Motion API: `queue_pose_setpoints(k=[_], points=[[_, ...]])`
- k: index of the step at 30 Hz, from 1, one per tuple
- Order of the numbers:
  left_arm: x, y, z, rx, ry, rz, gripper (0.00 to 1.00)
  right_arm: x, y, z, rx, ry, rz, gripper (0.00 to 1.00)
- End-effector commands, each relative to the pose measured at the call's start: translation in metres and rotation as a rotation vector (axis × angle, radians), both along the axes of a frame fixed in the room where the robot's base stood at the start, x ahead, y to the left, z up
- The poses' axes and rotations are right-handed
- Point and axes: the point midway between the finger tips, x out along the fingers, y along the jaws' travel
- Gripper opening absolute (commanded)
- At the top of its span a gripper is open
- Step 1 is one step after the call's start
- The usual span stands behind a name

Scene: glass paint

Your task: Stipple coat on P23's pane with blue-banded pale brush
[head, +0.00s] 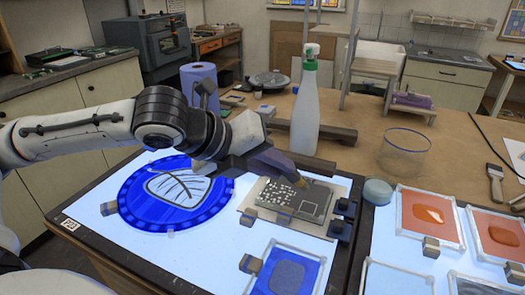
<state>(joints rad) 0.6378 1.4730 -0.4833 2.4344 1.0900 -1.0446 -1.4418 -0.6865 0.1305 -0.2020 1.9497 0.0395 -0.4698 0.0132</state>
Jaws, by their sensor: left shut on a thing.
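My left gripper (285,166) reaches in from the left and is shut on a brush, mostly hidden by the fingers. Only its small tan tip (301,183) shows, just above a small pane (292,205); I cannot tell if it touches. No blue band is visible on the brush. The pane is dark grey with white speckles on its left part and a plain outlined square at right. It lies on a pale board on the light table, with small blocks at its edges. No P23 label is readable. My right gripper is not in view.
A round blue pane with a leaf (180,188) lies left, a blue square pane (288,274) in front. Orange panes (432,215) lie right. A spray bottle (305,105), a glass bowl (403,155) and a flat brush (495,185) stand or lie behind and right.

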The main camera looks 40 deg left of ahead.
Motion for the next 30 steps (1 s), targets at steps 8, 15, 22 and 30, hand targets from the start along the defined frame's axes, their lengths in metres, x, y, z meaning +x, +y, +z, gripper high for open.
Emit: queue_pose_setpoints(k=[8, 15, 22, 30], points=[[0.002, -0.013, 0.001, -0.001, -0.002, 0.001, 0.0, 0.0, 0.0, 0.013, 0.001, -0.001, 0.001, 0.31], [0.002, -0.013, 0.0, -0.001, -0.002, 0.001, 0.0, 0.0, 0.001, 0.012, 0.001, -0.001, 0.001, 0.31], [0.002, -0.013, -0.009, -0.001, -0.001, 0.001, 0.0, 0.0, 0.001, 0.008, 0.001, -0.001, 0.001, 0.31], [0.002, -0.013, -0.015, -0.001, -0.001, 0.001, 0.0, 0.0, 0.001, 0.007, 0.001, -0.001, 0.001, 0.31]])
